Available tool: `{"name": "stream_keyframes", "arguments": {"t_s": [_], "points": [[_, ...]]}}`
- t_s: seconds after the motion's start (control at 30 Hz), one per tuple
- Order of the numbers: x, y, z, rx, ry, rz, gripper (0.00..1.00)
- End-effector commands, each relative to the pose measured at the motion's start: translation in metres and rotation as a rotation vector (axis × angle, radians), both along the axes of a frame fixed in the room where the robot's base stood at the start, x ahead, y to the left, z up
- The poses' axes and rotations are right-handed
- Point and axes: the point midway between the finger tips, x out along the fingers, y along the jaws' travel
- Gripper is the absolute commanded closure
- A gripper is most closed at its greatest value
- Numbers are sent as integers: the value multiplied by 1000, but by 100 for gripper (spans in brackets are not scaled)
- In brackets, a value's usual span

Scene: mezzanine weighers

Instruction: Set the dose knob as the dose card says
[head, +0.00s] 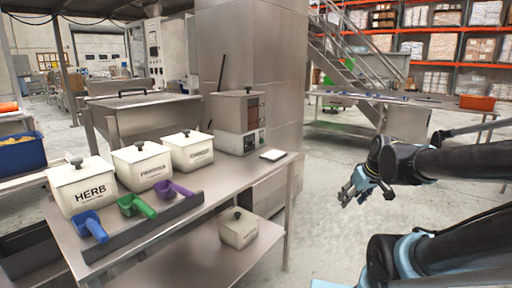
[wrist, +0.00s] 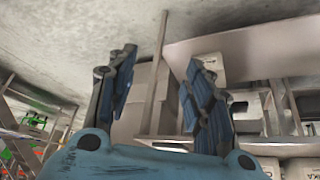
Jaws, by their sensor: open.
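A grey dosing machine (head: 238,120) stands at the far end of the steel bench in the head view, with a dark reddish window and small controls low on its front. The dose knob is too small to make out clearly there. My gripper (head: 355,192) is to the right of the bench, over the floor, apart from the machine and card. In the wrist view its two fingers (wrist: 158,95) are spread, with nothing between them.
Three white lidded bins, one marked HERB (head: 82,187), line the bench (head: 215,200) beside blue, green and purple scoops (head: 137,206). Another lidded bin (head: 238,228) sits on the lower shelf. Floor (head: 325,215) between bench and gripper is clear. A steel column (head: 248,50) rises behind the machine.

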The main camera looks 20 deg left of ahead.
Motion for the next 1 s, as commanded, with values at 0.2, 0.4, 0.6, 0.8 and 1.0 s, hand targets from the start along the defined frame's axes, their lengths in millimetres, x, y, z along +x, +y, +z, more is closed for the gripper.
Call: {"name": "stream_keyframes", "arguments": {"t_s": [0.2,0.4,0.6,0.8,1.0], "points": [[62,70,31,28,-213,271,53],[108,135,56,40,-424,474,53],[145,202,78,36,-640,631,53],[170,263,92,14,-838,738,53],[182,299,99,-11,-963,785,53]]}}
